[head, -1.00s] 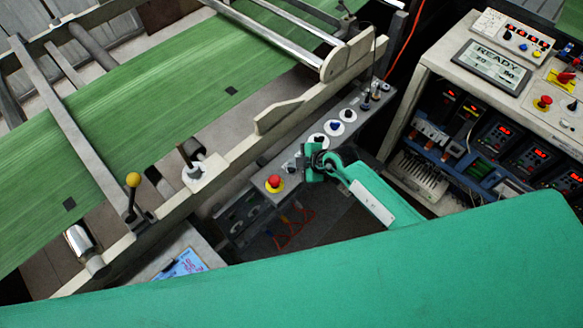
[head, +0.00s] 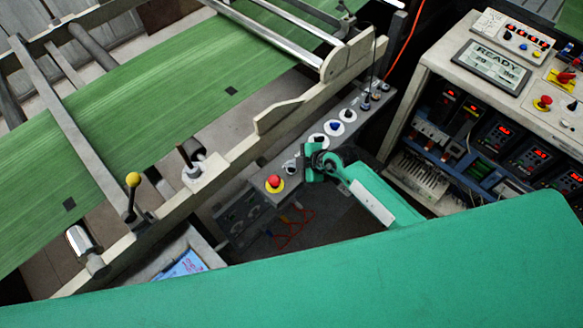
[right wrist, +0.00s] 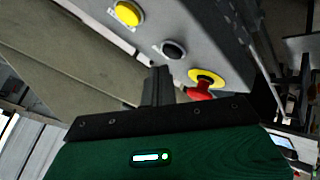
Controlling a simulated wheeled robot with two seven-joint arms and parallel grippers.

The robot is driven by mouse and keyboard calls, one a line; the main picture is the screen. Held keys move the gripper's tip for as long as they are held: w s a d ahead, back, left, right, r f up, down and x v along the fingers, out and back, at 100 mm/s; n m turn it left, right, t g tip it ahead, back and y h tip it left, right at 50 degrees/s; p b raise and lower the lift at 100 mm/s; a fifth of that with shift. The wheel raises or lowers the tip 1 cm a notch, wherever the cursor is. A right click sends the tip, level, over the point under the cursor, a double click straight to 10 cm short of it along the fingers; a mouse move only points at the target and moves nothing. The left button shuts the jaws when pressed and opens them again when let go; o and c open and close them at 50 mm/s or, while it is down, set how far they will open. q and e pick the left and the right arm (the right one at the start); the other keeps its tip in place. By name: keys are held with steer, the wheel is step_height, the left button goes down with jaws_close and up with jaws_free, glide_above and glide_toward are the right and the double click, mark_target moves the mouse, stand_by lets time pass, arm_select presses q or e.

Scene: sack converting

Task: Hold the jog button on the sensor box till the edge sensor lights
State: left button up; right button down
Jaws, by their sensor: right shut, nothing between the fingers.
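The sensor box appears to be the long grey button box (head: 258,166) beside the machine frame. A red mushroom button (head: 274,183) on a yellow ring is at its near end, with several white-ringed buttons farther along. My right gripper (head: 309,163) is over the box, just past the red button. In the right wrist view, its shut, empty fingers (right wrist: 158,84) point toward a black button (right wrist: 173,50), between a yellow button (right wrist: 127,13) and the red one (right wrist: 203,84). I cannot tell whether the tips touch the black button. No lit edge sensor can be made out. My left gripper is out of view.
A green woven web (head: 170,85) with dark square marks runs across the machine. A yellow-knobbed lever (head: 133,180) stands at its near edge. A control cabinet (head: 440,62) at the right has a screen (head: 490,68) reading READY. A beige frame rail (head: 240,150) borders the box.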

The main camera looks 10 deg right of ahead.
mark_target(295, 170)
steer(key=shift+f, duration=0.4)
steer(key=shift+f, duration=0.5)
stand_by(2.1)
steer(key=shift+r+p, duration=0.9)
steer(key=shift+p, duration=0.4)
step_height(295, 170, up, 5)
steer(key=p, duration=0.6)
steer(key=shift+r, duration=0.1)
stand_by(0.8)
